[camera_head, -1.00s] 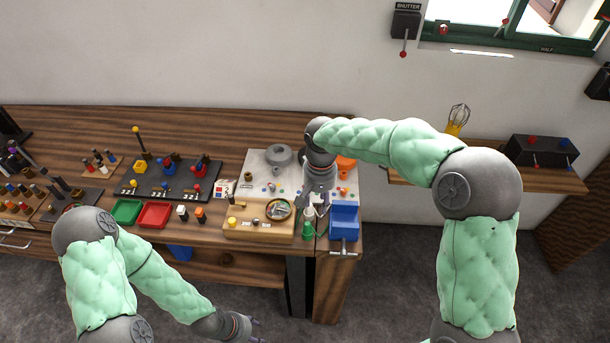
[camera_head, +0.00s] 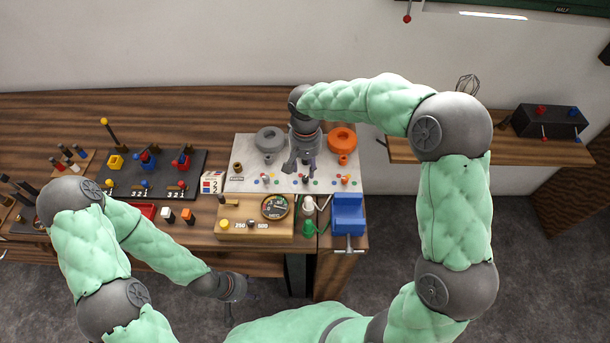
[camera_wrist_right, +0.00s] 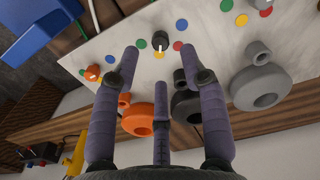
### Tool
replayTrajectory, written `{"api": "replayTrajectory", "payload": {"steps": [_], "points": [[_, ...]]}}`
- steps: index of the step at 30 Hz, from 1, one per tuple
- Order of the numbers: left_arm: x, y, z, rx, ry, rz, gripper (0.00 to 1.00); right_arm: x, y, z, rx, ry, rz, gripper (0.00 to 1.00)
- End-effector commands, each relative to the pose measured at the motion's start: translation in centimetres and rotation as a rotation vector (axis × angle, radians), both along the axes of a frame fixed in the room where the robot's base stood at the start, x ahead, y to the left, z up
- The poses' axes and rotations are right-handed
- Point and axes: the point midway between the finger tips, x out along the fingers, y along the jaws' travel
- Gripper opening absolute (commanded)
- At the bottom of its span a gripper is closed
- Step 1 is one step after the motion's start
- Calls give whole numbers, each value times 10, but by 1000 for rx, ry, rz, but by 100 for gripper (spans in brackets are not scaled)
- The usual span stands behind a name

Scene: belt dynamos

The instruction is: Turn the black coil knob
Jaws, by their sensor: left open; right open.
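The black knob (camera_wrist_right: 159,40) stands on the white board (camera_wrist_right: 120,38), ringed by coloured dots, at the top middle of the right wrist view. A dark grey ring-shaped coil (camera_wrist_right: 187,104) sits behind it, partly covered by my finger. My right gripper (camera_wrist_right: 159,62) is open and empty, its fingers pointing toward the knob, with the knob lying between and beyond the upper fingertips. In the head view my right gripper (camera_head: 298,165) hangs over the middle of the board and hides the coil. My left gripper (camera_head: 240,300) is open and empty, low in front of the bench.
An orange coil (camera_head: 342,139) and a light grey coil (camera_head: 270,139) flank the gripper, each with its own knob. A wooden meter box (camera_head: 255,230), a green funnel-like item (camera_head: 309,229) and a blue vise (camera_head: 348,213) stand in front.

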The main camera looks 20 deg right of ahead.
Motion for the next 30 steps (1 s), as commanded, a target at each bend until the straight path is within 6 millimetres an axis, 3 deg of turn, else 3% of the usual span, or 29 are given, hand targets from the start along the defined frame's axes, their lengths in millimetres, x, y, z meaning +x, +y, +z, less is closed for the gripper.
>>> {"api": "replayTrajectory", "payload": {"steps": [3, 9, 22, 23, 27, 30], "points": [[0, 0, -7, 0, -1, 0, 51, 0, 0, -23, -1, 1, -1, 44], [0, 0, -12, 0, -1, 0, 51, 0, 0, -47, 0, 0, -1, 44], [0, 0, -13, 0, -1, 0, 51, 0, 0, -55, 1, -2, -1, 44], [0, 0, -13, 0, -1, 0, 51, 0, 0, -55, 1, -2, -1, 41], [0, 0, -13, 0, -1, 0, 51, 0, 0, -55, 0, -2, 0, 2], [0, 0, -13, 0, -1, 0, 51, 0, 0, -55, 1, -1, 0, 0]]}}
